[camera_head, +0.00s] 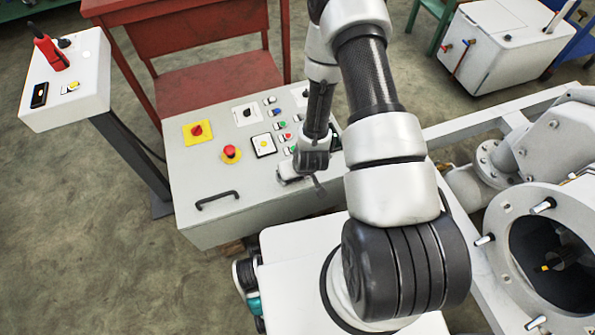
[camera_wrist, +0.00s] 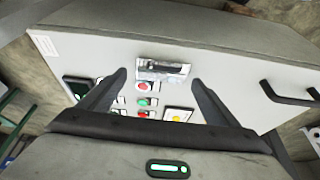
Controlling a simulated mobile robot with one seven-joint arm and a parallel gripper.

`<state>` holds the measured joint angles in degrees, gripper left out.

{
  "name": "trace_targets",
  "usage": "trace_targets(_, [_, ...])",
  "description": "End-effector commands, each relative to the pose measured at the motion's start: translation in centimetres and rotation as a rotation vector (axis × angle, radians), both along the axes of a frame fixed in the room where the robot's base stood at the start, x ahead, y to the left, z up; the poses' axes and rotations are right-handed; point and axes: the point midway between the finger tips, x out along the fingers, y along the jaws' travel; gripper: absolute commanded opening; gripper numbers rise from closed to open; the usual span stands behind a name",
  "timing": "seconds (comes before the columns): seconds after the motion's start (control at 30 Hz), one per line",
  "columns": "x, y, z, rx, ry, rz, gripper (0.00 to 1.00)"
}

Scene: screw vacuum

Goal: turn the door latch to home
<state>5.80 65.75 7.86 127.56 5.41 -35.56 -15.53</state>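The door latch (camera_wrist: 160,69) shows in the wrist view as a dark handle on a pale metal plate, near the edge of the grey control box. The dark handle lies roughly along that edge. My gripper (camera_wrist: 158,78) is open, with one finger to each side of the latch in that picture. I see no contact, and the exact gap is hard to tell. In the head view my gripper (camera_head: 299,174) is low over the right front part of the control box (camera_head: 250,196), and I cannot make out the latch there.
The box carries a red stop button (camera_head: 231,152), a red knob on a yellow plate (camera_head: 197,131), several small buttons and a dark pull handle (camera_head: 217,199). A white pedestal (camera_head: 70,84) stands left.

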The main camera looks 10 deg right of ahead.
Motion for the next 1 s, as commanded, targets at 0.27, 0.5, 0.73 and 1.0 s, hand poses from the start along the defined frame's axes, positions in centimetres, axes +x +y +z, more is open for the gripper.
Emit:
trace_targets(0.27, [-0.2, 0.0, 0.4, 0.000, 0.001, 0.002, 0.84])
trace_targets(0.5, [-1.6, -0.2, 4.5, -0.001, 0.000, 0.003, 0.84])
trace_targets(0.73, [-3.8, -0.4, 9.8, -0.001, -0.001, 0.003, 0.84])
trace_targets(1.0, [-6.0, -0.7, 15.1, 0.000, 0.003, 0.001, 0.84])
